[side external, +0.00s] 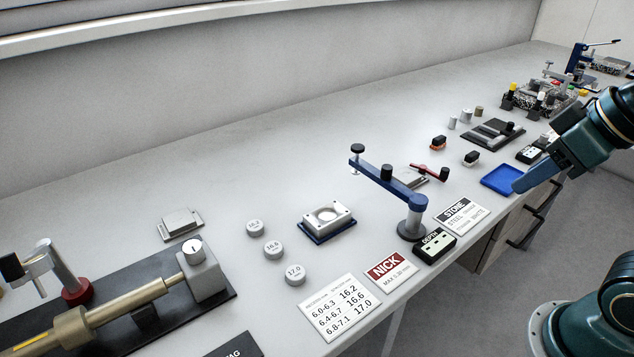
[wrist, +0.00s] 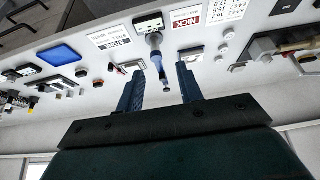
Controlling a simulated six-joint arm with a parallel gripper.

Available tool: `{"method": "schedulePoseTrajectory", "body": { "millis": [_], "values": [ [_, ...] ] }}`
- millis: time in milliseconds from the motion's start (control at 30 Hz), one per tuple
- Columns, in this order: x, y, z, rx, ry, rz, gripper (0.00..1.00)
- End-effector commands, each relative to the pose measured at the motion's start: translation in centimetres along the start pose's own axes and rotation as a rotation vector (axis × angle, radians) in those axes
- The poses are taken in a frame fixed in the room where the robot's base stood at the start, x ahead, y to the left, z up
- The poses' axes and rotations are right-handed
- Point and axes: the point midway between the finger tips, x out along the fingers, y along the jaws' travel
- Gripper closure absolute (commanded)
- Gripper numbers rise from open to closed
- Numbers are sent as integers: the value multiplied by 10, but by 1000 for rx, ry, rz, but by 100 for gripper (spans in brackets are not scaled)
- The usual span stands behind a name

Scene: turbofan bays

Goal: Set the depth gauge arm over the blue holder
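The depth gauge has a blue arm (side external: 385,178) on a grey round post (side external: 411,225). The arm points toward the back left, with a black-topped probe at its far end. The blue holder (side external: 325,233) sits to the left, carrying a pale block with a round bore. The arm's end is apart from the holder, to its right and behind. My gripper (side external: 518,187) is at the right, above the bench edge near the blue tray. In the wrist view my gripper (wrist: 160,70) is open and empty, with the gauge arm (wrist: 158,65) showing between the fingers, farther off.
A DEPTH display (side external: 435,245) and NICK card (side external: 390,270) stand by the post. A red-handled tool (side external: 430,172) lies behind the arm. Several numbered discs (side external: 273,250) lie left of the holder. The blue tray (side external: 500,179) is near my gripper. The bench behind the holder is clear.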

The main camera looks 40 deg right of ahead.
Motion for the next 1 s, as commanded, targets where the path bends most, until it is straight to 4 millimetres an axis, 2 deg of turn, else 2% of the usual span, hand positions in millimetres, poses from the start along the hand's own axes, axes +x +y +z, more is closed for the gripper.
{"method": "schedulePoseTrajectory", "body": {
  "millis": [33, 100, 267, 433, 767, 1000],
  "values": [
    [0, 0, 0, 0, 0, 0, 64],
    [0, 0, 0, 0, 0, 0, 55],
    [-1, 0, -5, 3, -7, 1, 55],
    [-2, 1, -21, 11, -37, 2, 55],
    [5, 4, -80, 41, -137, 9, 55],
    [21, 8, -125, 67, -216, 15, 55]
  ]
}}
